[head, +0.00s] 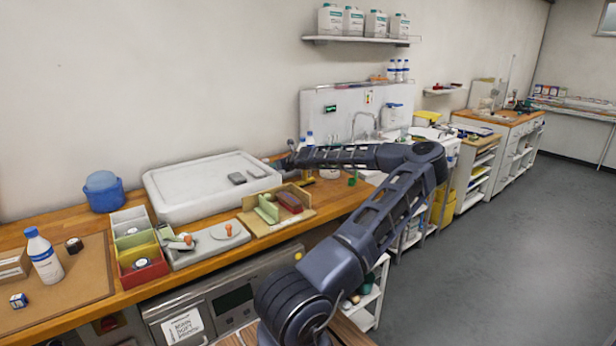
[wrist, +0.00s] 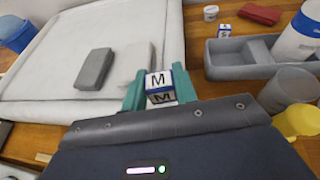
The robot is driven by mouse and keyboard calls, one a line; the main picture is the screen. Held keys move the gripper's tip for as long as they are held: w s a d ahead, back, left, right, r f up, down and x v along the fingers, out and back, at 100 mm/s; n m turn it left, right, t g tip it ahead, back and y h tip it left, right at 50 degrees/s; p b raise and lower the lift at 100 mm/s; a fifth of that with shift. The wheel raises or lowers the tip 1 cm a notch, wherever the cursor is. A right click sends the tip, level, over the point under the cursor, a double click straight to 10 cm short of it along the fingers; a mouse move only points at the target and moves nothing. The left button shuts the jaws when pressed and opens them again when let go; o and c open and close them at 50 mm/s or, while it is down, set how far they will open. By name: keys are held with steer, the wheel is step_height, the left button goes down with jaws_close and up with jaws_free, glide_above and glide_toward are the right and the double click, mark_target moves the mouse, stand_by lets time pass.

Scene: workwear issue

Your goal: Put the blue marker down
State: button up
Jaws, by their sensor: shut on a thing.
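The blue marker (wrist: 159,82) is a small blue-and-white cube with a black M on its faces. In the wrist view it sits between the two teal fingers of my gripper (wrist: 158,90), which are shut on it. Past it lies a large white tray (wrist: 40,95) holding a grey block (wrist: 95,69) and a paler block (wrist: 136,64). The marker appears over the tray's near right part; its height cannot be told. In the head view my gripper (head: 284,162) is at the tray's right end, and the marker is too small to make out there.
In the wrist view a grey compartment holder (wrist: 225,68), a white bottle (wrist: 300,38), a grey cylinder (wrist: 288,90) and a yellow cup (wrist: 300,122) crowd the right. Another blue-and-white cube (wrist: 224,30) stands behind the holder. Much of the tray (head: 175,185) is bare.

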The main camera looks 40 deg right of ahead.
steer(key=shift+s+d+r, duration=0.2)
steer(key=shift+s+d, duration=0.75)
steer(key=s+d+r+n+y, duration=0.2)
steer(key=s+d+r, duration=0.1)
steer(key=s+d, duration=0.45)
step_height(320, 180, up, 4)
steer(key=y, duration=0.1)
glide_above(330, 199)
steer(key=shift+n+g, duration=0.3)
steer(key=shift+g, duration=0.1)
steer(key=f, duration=1.9)
steer(key=shift+w+d, duration=0.1)
steer(key=shift+d, duration=0.1)
steer(key=o, duration=0.9)
steer(key=shift+o, duration=0.2)
